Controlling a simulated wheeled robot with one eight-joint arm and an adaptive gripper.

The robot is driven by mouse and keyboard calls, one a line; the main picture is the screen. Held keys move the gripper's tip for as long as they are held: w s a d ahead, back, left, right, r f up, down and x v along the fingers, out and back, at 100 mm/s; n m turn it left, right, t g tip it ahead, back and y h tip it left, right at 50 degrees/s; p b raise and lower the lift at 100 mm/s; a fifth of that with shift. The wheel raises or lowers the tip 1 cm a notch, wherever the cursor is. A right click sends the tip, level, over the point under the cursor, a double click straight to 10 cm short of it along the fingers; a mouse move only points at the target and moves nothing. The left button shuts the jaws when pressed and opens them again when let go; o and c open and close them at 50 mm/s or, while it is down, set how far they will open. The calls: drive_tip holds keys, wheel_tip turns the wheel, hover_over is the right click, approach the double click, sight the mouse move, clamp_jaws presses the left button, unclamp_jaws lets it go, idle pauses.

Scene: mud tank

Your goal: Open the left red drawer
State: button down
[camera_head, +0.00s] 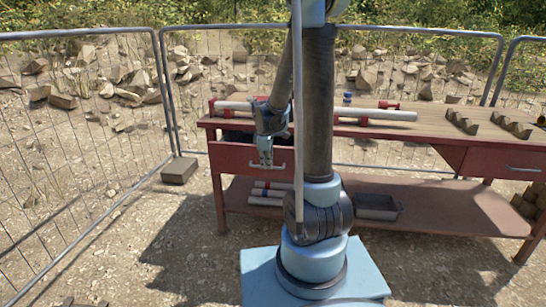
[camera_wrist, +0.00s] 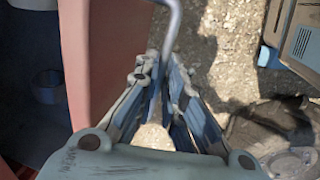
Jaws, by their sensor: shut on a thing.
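The left red drawer (camera_head: 232,160) is at the left end of the red workbench. It stands partly pulled out, with a dark gap showing above its front. Its metal bar handle (camera_head: 281,166) is on the front face. My gripper (camera_head: 266,160) points down at the handle and is shut on it. In the wrist view the fingers (camera_wrist: 164,75) close around the grey handle (camera_wrist: 172,22), beside the red drawer front (camera_wrist: 100,60). Part of the drawer's inside shows to the left there, with a dark blue round thing (camera_wrist: 47,85) in it.
The workbench (camera_head: 440,140) carries white pipes (camera_head: 385,115) with red fittings and angled blocks (camera_head: 462,122). A second red drawer (camera_head: 505,163) is at right. The lower shelf holds pipes and a grey tray (camera_head: 377,207). A wire fence (camera_head: 80,130) stands left and behind. Ground before the bench's left is clear.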

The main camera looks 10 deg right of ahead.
drive_tip(key=s+a, duration=0.2)
drive_tip(key=s, duration=0.4)
drive_tip(key=s+a, duration=0.3)
drive_tip(key=s, duration=0.4)
drive_tip(key=shift+s, duration=0.3)
drive_tip(key=shift+d, duration=0.1)
drive_tip(key=c, duration=1.7)
unclamp_jaws()
drive_tip(key=shift+s+a+r, duration=0.1)
drive_tip(key=shift+s+r, duration=0.25)
drive_tip(key=shift+r, duration=1.6)
drive_tip(key=shift+s+a+r, duration=0.1)
drive_tip(key=shift+s+r, duration=0.2)
drive_tip(key=shift+r, duration=1.6)
drive_tip(key=shift+s+a+r, duration=0.1)
drive_tip(key=shift+s+r, duration=0.25)
drive_tip(key=shift+r, duration=1.6)
drive_tip(key=shift+d, duration=0.1)
